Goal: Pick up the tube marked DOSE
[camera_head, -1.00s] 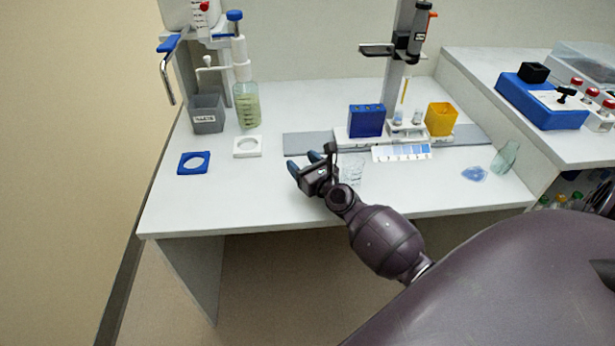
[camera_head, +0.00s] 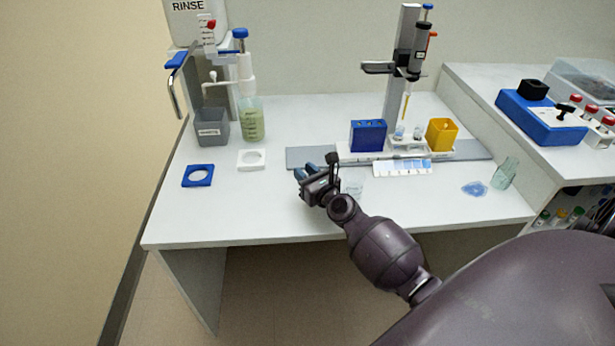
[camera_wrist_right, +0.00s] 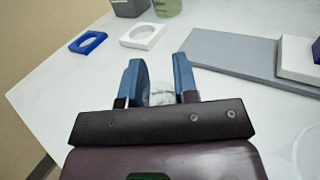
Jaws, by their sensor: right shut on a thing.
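My right gripper (camera_head: 305,173) is low over the front middle of the white bench. In the right wrist view its two blue fingers (camera_wrist_right: 158,72) are shut on a small clear tube (camera_wrist_right: 162,94), partly hidden by the fingers and the gripper body. I cannot read any mark on it, so I cannot tell whether it says DOSE. Small clear tubes (camera_head: 400,132) stand in a white rack behind, also with no readable mark. My left gripper is not in view.
A clear beaker (camera_head: 353,188) stands just right of my right gripper. Behind are a grey plate (camera_head: 303,156), a blue box (camera_head: 368,136) and a yellow cup (camera_head: 441,134). A white ring (camera_head: 241,160) and a blue ring (camera_head: 197,185) lie left. The front left of the bench is clear.

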